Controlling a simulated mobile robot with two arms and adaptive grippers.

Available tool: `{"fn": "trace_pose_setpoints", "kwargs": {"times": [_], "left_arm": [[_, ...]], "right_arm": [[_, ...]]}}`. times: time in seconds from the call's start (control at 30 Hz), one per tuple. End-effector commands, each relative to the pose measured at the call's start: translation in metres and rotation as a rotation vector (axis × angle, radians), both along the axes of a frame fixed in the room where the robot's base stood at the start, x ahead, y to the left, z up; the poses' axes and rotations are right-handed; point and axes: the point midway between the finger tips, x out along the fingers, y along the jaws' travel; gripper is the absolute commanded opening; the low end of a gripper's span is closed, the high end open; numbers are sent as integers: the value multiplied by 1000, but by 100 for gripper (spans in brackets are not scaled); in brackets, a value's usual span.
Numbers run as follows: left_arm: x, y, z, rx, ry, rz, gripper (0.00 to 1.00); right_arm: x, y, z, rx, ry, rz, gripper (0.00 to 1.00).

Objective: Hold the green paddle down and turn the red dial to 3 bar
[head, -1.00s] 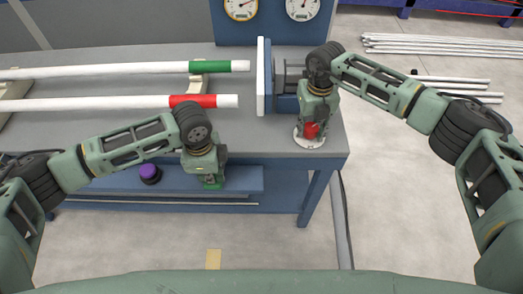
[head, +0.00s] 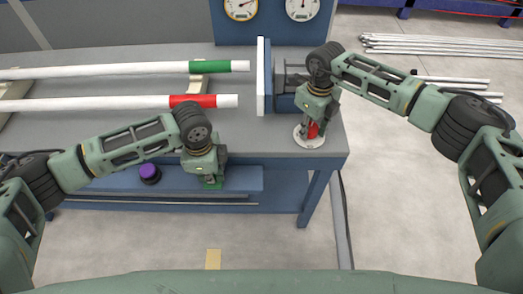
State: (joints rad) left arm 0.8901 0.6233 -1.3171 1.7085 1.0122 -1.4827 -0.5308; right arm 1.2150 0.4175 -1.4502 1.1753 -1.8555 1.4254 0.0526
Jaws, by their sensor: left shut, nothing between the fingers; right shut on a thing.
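The red dial (head: 313,130) stands on a round white plate (head: 304,142) at the bench's front right corner. My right gripper (head: 312,128) points down over it and is shut on it, hiding part of it. The green paddle (head: 212,184) is at the bench's lower front ledge. My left gripper (head: 208,178) is shut with nothing between its fingers, directly over the paddle. It seems to touch the paddle and covers much of it. Two round gauges, the left one (head: 240,8) and the right one (head: 303,8), are at the back; their readings are too small to tell.
A purple button (head: 149,174) is on the front ledge, left of my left gripper. Two white pipes, one with a green band (head: 210,67) and one with a red band (head: 193,101), lie on the bench. A white upright plate (head: 262,78) stands right of their ends.

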Motion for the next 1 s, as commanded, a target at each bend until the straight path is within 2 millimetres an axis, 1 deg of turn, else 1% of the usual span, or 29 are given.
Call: {"fn": "trace_pose_setpoints", "kwargs": {"times": [0.03,0.23,0.4,0.53,0.83,1.0], "left_arm": [[0,1,-1,3,0,1,0],[0,1,0,2,0,1,0],[0,1,0,1,0,1,0],[0,1,0,1,-1,1,0],[0,0,1,-1,-1,0,0],[0,-1,10,-2,-2,0,0]], "right_arm": [[5,-9,2,-13,-11,-12,10],[6,-8,3,-12,-13,11,10],[6,-8,3,-11,-13,197,10],[7,-8,4,-10,-15,281,10],[7,-7,5,-7,-18,285,10],[8,-6,5,-7,-18,284,10]]}}
